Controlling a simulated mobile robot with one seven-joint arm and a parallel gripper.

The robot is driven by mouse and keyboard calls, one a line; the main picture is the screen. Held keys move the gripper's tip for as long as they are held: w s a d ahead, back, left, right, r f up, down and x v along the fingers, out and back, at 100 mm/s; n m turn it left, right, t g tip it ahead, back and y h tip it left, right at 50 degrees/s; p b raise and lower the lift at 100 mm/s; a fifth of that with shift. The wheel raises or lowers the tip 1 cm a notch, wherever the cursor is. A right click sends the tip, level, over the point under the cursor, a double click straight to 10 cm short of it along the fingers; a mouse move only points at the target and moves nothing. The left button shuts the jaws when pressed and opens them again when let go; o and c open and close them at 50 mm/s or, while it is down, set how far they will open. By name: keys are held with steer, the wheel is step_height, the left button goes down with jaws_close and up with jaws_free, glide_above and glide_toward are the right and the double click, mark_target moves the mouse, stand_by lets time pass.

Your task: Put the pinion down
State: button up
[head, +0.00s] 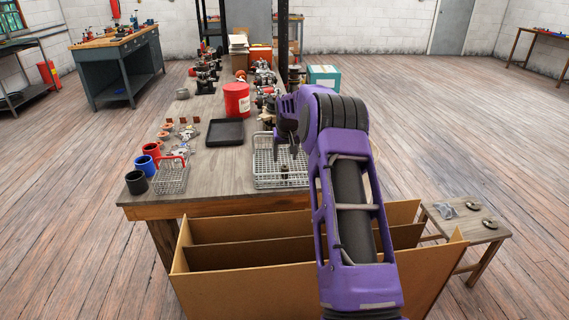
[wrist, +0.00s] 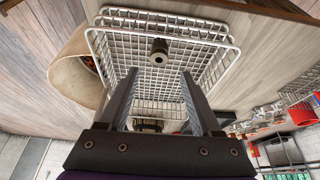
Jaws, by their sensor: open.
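The pinion (head: 284,170) is a small dark metal piece in the wire basket (head: 262,178) at the table's near right corner. In the wrist view the pinion (wrist: 158,52) shows as a short cylinder with a bright end and a dark hole, over the mesh of the basket (wrist: 122,55). My gripper (head: 285,151) is above the basket, pointing down. In the wrist view my gripper (wrist: 159,76) is open, its two fingers apart with nothing between them. The pinion lies just beyond the fingertips and looks clear of both.
Left of the basket are a black tray (head: 225,132), a smaller wire basket (head: 171,180) and several coloured mugs. A red tub (head: 237,100) and machine parts stand farther back. An open divided cardboard box (head: 215,285) is in front of the table. A low stool (head: 465,230) stands at right.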

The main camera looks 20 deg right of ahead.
steer(key=v, duration=0.6)
stand_by(0.3)
